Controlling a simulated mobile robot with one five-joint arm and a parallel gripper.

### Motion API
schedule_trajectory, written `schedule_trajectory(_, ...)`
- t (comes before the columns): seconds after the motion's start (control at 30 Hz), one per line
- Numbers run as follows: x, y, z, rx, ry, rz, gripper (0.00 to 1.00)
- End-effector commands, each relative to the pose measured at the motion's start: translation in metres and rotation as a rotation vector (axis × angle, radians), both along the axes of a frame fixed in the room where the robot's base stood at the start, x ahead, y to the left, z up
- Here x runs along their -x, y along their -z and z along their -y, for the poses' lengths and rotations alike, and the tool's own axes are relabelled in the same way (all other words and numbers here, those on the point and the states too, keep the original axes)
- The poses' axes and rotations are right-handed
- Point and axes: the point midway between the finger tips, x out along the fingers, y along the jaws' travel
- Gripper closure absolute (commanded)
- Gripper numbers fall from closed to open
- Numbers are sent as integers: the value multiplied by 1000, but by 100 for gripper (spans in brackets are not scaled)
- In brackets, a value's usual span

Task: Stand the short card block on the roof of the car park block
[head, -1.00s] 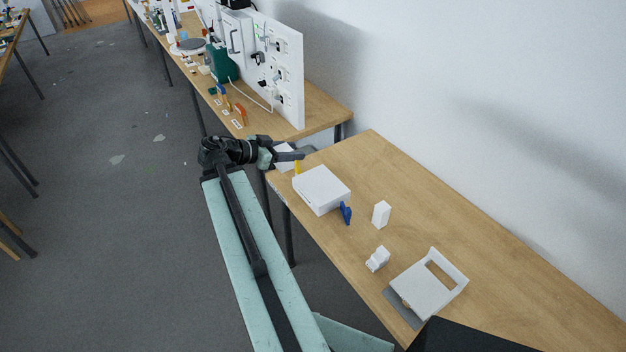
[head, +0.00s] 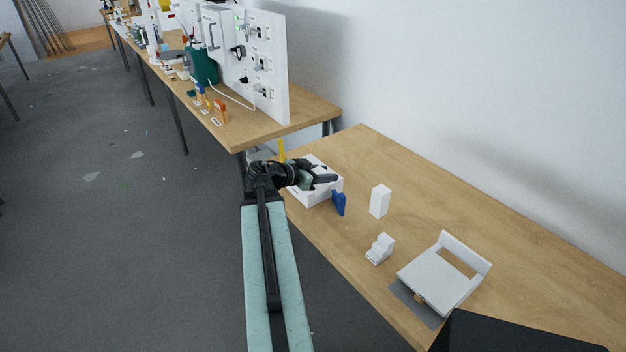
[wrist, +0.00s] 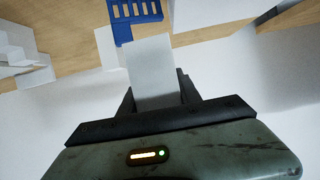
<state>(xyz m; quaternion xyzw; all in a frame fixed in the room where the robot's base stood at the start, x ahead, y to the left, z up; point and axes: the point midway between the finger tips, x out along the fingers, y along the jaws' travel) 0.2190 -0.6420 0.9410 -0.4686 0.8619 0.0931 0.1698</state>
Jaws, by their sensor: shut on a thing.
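My gripper (head: 328,179) is over the top of a broad, low white block (head: 312,199), which I take to be the car park block. In the wrist view my gripper (wrist: 158,92) is shut on a small pale card block (wrist: 153,62), which I take to be the short one. It sticks out beyond the jaws, over a large white surface (wrist: 60,115). I cannot tell whether the card block touches the roof. In the head view the held block is not clearly distinguishable, and my gripper hides part of the roof.
A blue slotted piece (head: 339,203) stands at the broad block's near right side. A tall white block (head: 380,201), a stepped white block (head: 380,249) and a white notched model (head: 435,281) stand further right. A yellow post (head: 282,150) is behind left. Bare wood (head: 450,205) lies toward the wall.

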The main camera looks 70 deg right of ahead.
Motion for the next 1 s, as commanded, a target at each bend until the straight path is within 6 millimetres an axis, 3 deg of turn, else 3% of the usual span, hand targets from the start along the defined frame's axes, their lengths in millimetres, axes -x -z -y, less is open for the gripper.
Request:
schedule_trajectory(0.13,-10,0,16,0,-1,0,97)
schedule_trajectory(0.4,-49,9,92,0,-1,0,97)
schedule_trajectory(0.53,-64,12,120,0,-2,1,97)
schedule_trajectory(0.93,-77,14,145,0,-2,0,97)
schedule_trajectory(1.0,-76,34,142,0,-3,0,97)
